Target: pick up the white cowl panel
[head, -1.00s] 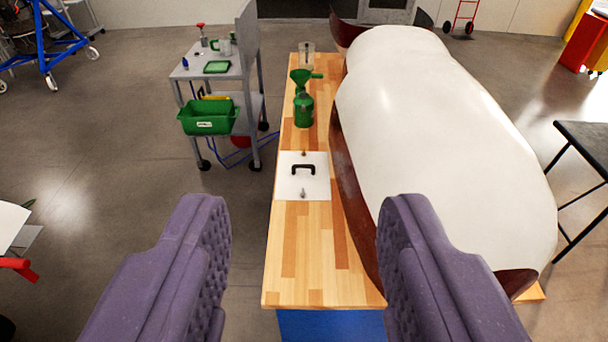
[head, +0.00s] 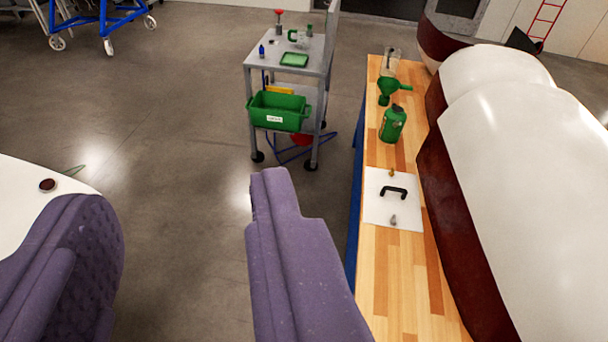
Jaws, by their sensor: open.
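A flat white square panel (head: 393,206) with a black handle (head: 394,192) lies on the wooden bench, beside a large curved white cover (head: 530,170) over a dark red body. I cannot tell for sure which of these is the cowl panel. Another white rounded surface (head: 40,185) with a dark round spot shows at the left edge, partly hidden behind my left finger. My gripper (head: 185,205) has two purple padded fingers spread wide, with only floor visible between them. The square panel is to the right of and beyond the right finger.
The wooden bench (head: 396,270) also holds a green can (head: 393,124), a green funnel (head: 388,92) and a clear jar (head: 390,61). A grey cart (head: 318,66) with a green bin (head: 278,111) stands behind. The floor at left centre is clear.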

